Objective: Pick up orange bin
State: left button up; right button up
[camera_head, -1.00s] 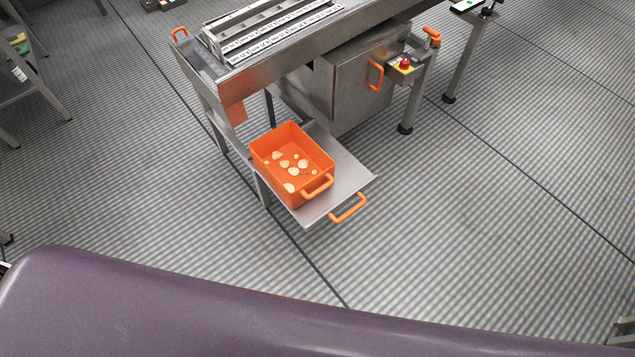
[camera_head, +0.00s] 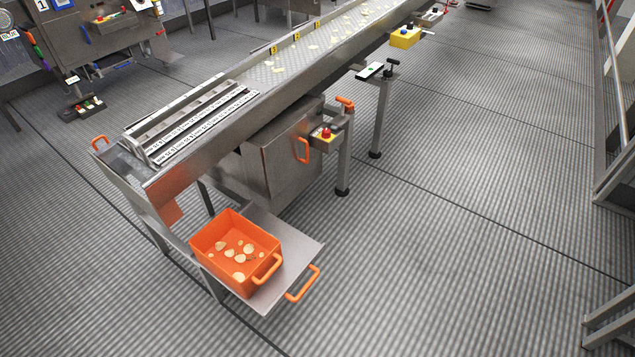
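The orange bin (camera_head: 207,258) sits on a metal shelf (camera_head: 302,243) at the low end of the conveyor, in the lower left of the head view. It is open at the top and holds several pale chips. An orange handle (camera_head: 266,270) stands out on its near right side. The shelf has its own orange handle (camera_head: 303,284) at its front edge. Neither of my grippers is in view.
The conveyor (camera_head: 225,125) runs from the shelf up to the top right. A metal cabinet with a red button (camera_head: 326,132) is under it. Striped floor to the right is clear. Metal frames (camera_head: 612,318) stand at the right edge.

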aim_at(242, 255)
jog(key=z, duration=3.7)
jog(key=u, duration=4.2)
jog(key=i+j, duration=0.25)
jog(key=i, duration=0.2)
jog(key=i+j+z, duration=0.1)
jog(key=i, duration=0.4)
jog(key=j, duration=0.1)
